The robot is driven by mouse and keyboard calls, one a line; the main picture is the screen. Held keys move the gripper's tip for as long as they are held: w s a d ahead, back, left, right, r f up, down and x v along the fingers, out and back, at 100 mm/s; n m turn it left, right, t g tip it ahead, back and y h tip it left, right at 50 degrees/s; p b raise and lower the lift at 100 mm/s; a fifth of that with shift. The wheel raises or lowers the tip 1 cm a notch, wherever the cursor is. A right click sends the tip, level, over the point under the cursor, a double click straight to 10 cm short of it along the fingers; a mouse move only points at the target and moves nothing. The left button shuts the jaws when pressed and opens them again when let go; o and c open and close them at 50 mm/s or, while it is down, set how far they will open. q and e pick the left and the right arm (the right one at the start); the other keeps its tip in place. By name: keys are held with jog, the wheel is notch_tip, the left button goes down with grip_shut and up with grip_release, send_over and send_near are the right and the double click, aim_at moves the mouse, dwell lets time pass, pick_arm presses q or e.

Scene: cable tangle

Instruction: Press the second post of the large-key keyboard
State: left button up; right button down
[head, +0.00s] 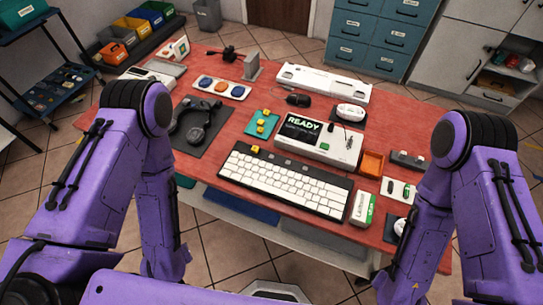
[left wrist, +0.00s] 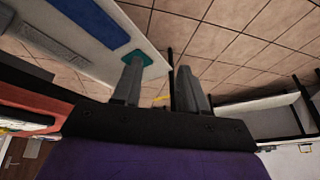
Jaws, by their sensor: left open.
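A large white-keyed keyboard (head: 285,186) with a dark frame lies along the front of the red table.
A white READY box (head: 325,145) stands behind the keyboard, with an orange tray (head: 372,163) beside it. A white-green box (head: 362,207) stands close to the keyboard's right end. Headphones (head: 196,122) lie on a dark mat at left. The red table's (head: 213,165) front edge lies between my arms.

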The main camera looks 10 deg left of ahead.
pick_arm(q)
grip_shut()
dwell(1.6)
notch_tip(320, 180, down, 10)
jog(key=b, duration=0.9)
jog(key=shift+b, duration=0.4)
